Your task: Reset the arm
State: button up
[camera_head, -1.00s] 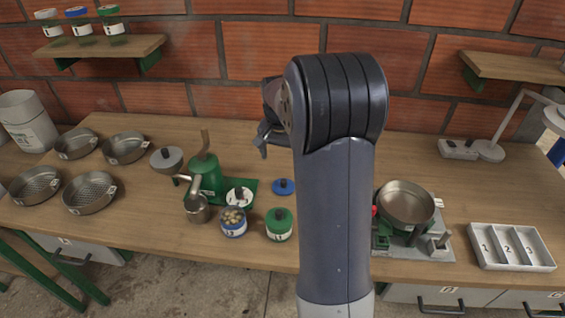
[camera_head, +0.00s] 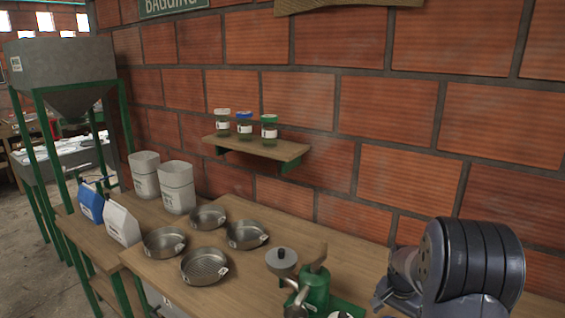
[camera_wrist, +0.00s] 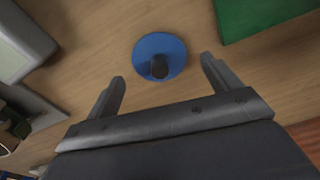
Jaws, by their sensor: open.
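My arm stands at the right of the head view, with its large dark joint in front of the brick wall. My gripper (camera_wrist: 162,92) shows in the wrist view with its two fingers spread apart. It is open and nothing is between the fingers. A blue lid with a black knob (camera_wrist: 160,56) lies on the wooden bench (camera_wrist: 105,50) beyond the fingertips. In the head view, part of my gripper (camera_head: 383,298) shows left of the joint, and its fingertips cannot be made out well.
A green grinder (camera_head: 316,287) stands left of my arm. Several metal pans (camera_head: 205,266) lie on the bench, with white buckets (camera_head: 177,187) behind. A wall shelf (camera_head: 257,147) holds three jars. A hopper (camera_head: 60,75) stands far left. A green object (camera_wrist: 255,15) lies near the gripper.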

notch_tip(320, 180, down, 2)
jog(key=shift+w+d, duration=0.1)
jog(key=shift+r, duration=1.35)
